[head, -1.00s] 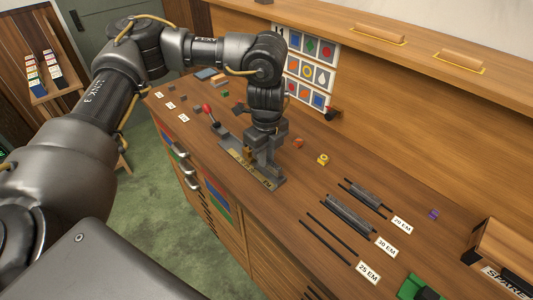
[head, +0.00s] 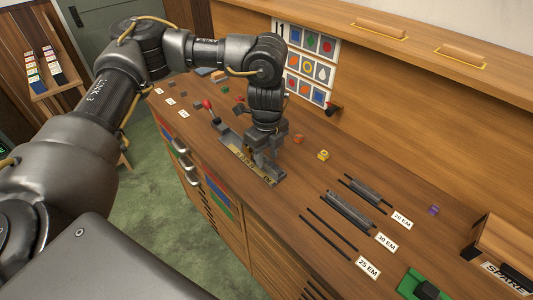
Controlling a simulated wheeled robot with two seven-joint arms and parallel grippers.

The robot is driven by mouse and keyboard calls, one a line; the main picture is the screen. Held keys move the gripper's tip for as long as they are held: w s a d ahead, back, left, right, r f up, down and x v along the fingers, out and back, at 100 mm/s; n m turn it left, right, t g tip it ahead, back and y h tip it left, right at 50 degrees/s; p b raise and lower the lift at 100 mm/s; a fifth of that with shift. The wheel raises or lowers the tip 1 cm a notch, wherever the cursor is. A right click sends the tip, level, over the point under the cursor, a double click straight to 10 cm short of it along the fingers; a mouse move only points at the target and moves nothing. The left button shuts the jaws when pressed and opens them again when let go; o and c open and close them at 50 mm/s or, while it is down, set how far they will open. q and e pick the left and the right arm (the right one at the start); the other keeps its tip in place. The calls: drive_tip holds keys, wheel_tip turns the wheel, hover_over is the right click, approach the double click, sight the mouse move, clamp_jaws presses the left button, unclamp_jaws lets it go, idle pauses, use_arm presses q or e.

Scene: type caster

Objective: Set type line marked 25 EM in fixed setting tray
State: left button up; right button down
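The fixed setting tray (head: 233,148) is a long grey tray with a brass-coloured scale strip along its front, on the workbench left of centre. My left gripper (head: 263,160) points down at the tray's right half, its fingers low at or in the tray. The fingertips and anything between them are too small and hidden to tell, so I cannot see whether a type line is held. The 25 EM label (head: 368,267) sits by two dark rails (head: 328,236) with no type line between them. My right gripper is not in view.
Grey type lines lie on rails by the 30 EM (head: 386,242) and 20 EM (head: 402,219) labels. A red-knobbed lever (head: 208,105) stands at the tray's left. A yellow piece (head: 323,155) and an orange piece (head: 298,139) lie right of my gripper. A green object (head: 420,286) is front right.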

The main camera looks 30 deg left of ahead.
sight(267, 161)
use_arm(q)
drive_tip(key=shift+r, duration=0.3)
wheel_tip(267, 161, up, 13)
drive_tip(key=shift+f, duration=0.15)
idle(0.3)
idle(0.3)
